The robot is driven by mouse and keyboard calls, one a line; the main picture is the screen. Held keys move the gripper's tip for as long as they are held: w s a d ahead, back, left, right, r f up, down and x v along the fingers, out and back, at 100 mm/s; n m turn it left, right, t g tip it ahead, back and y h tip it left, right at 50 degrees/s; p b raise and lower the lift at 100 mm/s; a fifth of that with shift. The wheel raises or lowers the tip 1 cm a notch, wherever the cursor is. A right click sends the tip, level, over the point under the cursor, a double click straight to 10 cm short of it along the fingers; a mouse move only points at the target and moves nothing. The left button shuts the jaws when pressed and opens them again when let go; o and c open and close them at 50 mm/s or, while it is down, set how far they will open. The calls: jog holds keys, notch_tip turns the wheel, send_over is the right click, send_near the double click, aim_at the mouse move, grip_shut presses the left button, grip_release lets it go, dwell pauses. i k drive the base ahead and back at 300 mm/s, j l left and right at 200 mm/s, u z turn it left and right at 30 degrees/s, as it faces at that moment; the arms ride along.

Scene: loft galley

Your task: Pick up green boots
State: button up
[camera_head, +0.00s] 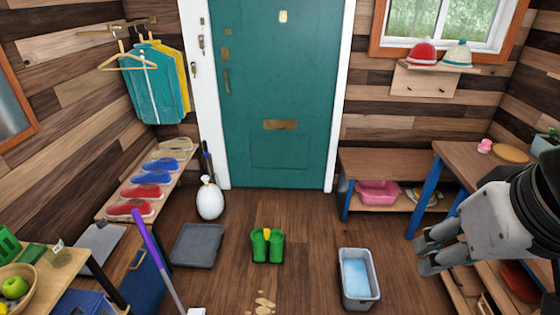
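The green boots (267,246) stand upright as a pair on the wooden floor, near the middle of the view and in front of the teal door. A small yellow part shows between them at the top. My gripper (424,252) is at the right, raised in the air and well apart from the boots.
A grey basin (358,279) with blue inside stands right of the boots. A dark grey tray (198,246) and a white bag (210,199) are to the left. A purple-handled mop (153,250) leans at front left. Tan spots (264,303) mark the floor in front.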

aim_at(261, 237)
jog(key=i+u, duration=0.2)
jog(key=i, duration=0.3)
jog(key=i+u, duration=0.2)
jog(key=i, duration=0.3)
jog(key=i+l+u, duration=0.2)
jog(key=i, duration=0.3)
